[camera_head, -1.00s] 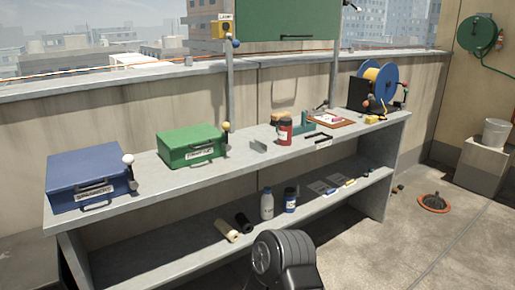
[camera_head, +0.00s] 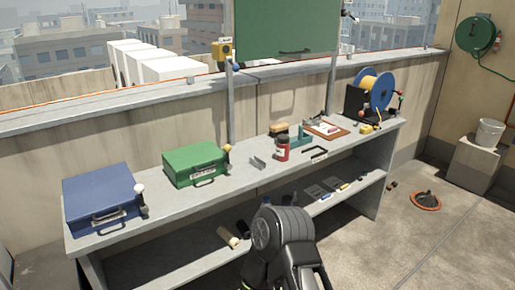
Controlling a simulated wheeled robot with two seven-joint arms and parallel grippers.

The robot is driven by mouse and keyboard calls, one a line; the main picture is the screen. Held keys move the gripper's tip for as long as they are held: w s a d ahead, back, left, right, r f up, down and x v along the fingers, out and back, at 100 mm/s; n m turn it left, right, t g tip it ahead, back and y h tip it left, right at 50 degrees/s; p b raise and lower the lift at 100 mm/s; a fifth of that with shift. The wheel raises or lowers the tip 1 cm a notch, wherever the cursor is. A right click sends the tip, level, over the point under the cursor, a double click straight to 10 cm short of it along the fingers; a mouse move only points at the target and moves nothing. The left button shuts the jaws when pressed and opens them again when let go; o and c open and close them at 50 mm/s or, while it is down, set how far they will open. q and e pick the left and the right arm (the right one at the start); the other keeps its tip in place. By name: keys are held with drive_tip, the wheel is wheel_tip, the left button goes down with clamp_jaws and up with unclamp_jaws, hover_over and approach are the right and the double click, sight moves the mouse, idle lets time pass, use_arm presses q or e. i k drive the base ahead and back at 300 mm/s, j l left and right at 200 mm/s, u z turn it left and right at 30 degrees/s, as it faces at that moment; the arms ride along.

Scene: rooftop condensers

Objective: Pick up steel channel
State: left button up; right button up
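The steel channel appears to be the small grey bent metal piece (camera_head: 258,162) on the bench top, between the green case and the red jar. It stands clear of both. A black arm part of mine rises from the bottom middle, in front of the bench's lower shelf. Its gripper fingers do not show. My other gripper is not in view either.
The bench top (camera_head: 232,189) holds a blue case (camera_head: 102,198), a green case (camera_head: 193,163), a red jar (camera_head: 282,149), a black handle-like piece (camera_head: 314,152), a clipboard (camera_head: 328,130) and a cable reel (camera_head: 376,91). The lower shelf (camera_head: 190,265) holds rolls and small items.

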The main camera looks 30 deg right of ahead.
sight(258, 163)
drive_tip(key=l+z, duration=0.1)
drive_tip(key=l, duration=0.45)
drive_tip(key=i+l, duration=0.1)
drive_tip(key=l, duration=0.45)
drive_tip(key=i+l+z, duration=0.15)
drive_tip(key=l, duration=0.9)
drive_tip(key=i+l+z, duration=0.15)
drive_tip(key=l, duration=0.35)
drive_tip(key=i+l, duration=0.1)
drive_tip(key=l, duration=0.45)
drive_tip(key=i+l+z, duration=0.15)
drive_tip(key=l, duration=0.35)
drive_tip(key=i+l, duration=0.1)
drive_tip(key=l, duration=0.4)
drive_tip(key=z, duration=0.05)
